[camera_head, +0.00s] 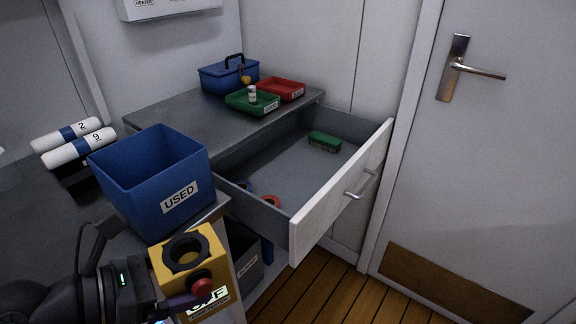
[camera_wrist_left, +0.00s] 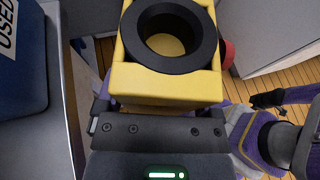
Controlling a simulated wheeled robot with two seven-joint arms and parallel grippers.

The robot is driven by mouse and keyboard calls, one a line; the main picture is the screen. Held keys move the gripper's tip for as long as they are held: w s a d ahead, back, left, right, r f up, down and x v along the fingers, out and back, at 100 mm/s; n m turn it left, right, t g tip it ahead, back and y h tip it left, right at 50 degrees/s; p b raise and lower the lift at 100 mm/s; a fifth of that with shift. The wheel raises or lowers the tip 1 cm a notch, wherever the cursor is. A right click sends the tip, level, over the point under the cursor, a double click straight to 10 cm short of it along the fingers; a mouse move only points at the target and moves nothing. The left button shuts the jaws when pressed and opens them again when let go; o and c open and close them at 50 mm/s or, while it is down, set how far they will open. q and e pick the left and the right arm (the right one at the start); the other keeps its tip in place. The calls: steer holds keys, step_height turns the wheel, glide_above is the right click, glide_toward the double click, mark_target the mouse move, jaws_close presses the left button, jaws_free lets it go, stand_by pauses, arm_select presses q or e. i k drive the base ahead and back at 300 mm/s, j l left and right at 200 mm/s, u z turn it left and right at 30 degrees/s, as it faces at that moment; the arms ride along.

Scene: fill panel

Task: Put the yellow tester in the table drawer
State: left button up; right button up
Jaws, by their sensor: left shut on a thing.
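The yellow tester (camera_head: 206,273) is a yellow box with a black ring on top, a red knob and a lit label on its front. My left gripper (camera_head: 165,290) is shut on it at the bottom of the head view, in front of the blue bin. The tester (camera_wrist_left: 167,80) fills the upper middle of the left wrist view, just beyond the gripper (camera_wrist_left: 160,115). The table drawer (camera_head: 285,170) is pulled open, to the right of and beyond the tester. It holds a green block (camera_head: 324,141) and small blue and orange rings near its left side.
A blue bin marked USED (camera_head: 150,180) stands on the table's near corner. A green tray (camera_head: 252,102), a red tray (camera_head: 282,89) and a blue toolbox (camera_head: 229,75) sit at the back. White cylinders (camera_head: 75,142) lie left. The drawer's middle has free room; a door (camera_head: 490,150) stands right.

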mark_target(323, 178)
steer(key=i+l+u, duration=0.5)
steer(key=l+u, duration=0.25)
steer(key=l, duration=0.15)
steer(key=i+l+u, duration=0.25)
steer(key=k+l, duration=0.05)
steer(key=l, duration=0.05)
